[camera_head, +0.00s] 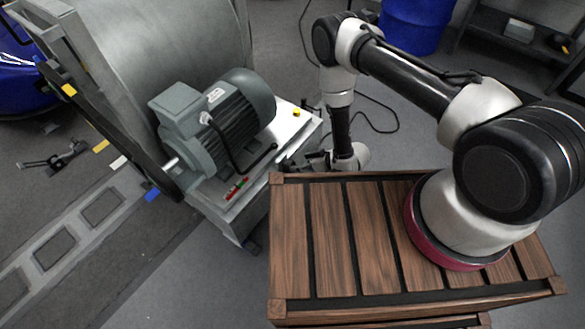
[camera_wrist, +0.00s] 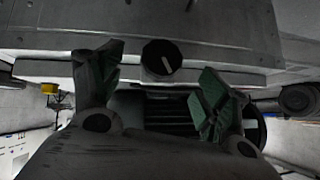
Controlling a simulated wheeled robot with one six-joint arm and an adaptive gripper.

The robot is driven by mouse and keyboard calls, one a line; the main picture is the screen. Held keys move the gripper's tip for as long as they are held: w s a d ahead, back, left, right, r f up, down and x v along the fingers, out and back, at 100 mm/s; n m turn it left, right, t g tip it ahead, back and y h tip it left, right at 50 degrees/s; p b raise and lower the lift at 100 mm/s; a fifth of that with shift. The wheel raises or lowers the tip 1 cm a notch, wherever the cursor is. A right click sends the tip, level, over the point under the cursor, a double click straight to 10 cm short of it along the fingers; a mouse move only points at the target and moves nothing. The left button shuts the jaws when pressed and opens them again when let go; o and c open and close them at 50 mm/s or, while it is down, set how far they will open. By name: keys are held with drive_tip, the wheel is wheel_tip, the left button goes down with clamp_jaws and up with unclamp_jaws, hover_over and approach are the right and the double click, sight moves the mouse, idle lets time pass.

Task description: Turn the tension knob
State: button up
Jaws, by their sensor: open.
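The tension knob (camera_wrist: 162,61) is a round black knob with a white pointer line, set on the grey metal panel in the wrist view. The pointer slants slightly. My gripper (camera_wrist: 158,62) is open, with one green-padded finger to the left of the knob and one to the right. The knob shows in the gap between the fingertips, and I see no finger touching it. In the head view my gripper (camera_head: 318,158) hangs by the side of the dynamometer base, and the knob is not distinguishable there.
A grey motor (camera_head: 215,118) stands on the machine's metal base beside a large drum (camera_head: 150,38). A yellow button (camera_head: 296,113) sits on the base's corner. My slatted wooden top (camera_head: 330,235) is in front.

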drive_tip(key=shift+n+h, duration=0.3)
drive_tip(key=x, duration=0.7)
drive_tip(key=shift+s+a, duration=0.1)
drive_tip(key=shift+a, duration=0.2)
drive_tip(key=c, duration=1)
drive_tip(key=shift+d+m+g+y, duration=0.1)
drive_tip(key=shift+m+g+y, duration=0.4)
drive_tip(key=shift+g+y, duration=0.15)
drive_tip(key=shift+m+g+y, duration=0.5)
drive_tip(key=shift+g+y, duration=0.15)
drive_tip(key=shift+g, duration=0.1)
